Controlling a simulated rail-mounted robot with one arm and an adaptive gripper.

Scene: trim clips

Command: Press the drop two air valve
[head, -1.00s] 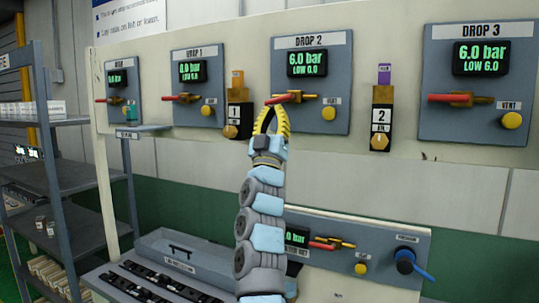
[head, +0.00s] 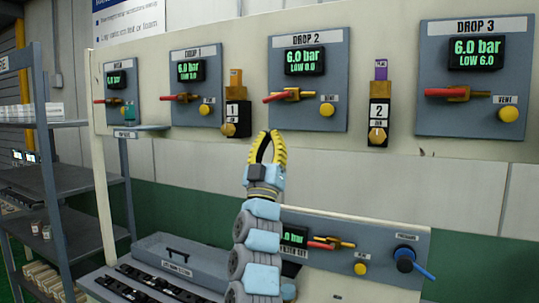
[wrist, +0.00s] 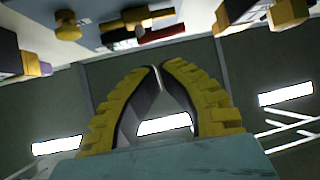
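The drop two panel (head: 337,92) is a grey plate on the back wall with a green "6.0 bar" display (head: 305,62). Its air valve (head: 284,96) has a brass body and a red lever pointing left and slightly down. A yellow vent knob (head: 327,110) sits at its lower right. My gripper (head: 269,135) has yellow ribbed fingers, points up, and is below the valve, apart from it. In the wrist view, the fingertips (wrist: 160,66) meet or nearly meet with nothing between them. The red lever (wrist: 160,34) shows beyond them, upside down.
Block 1 (head: 232,112) sticks out left of the drop two panel and block 2 (head: 379,112) right of it. The drop 3 panel (head: 430,110) is farther right. A lower panel (head: 385,240) with valves stands below right. The wall directly below the valve is clear.

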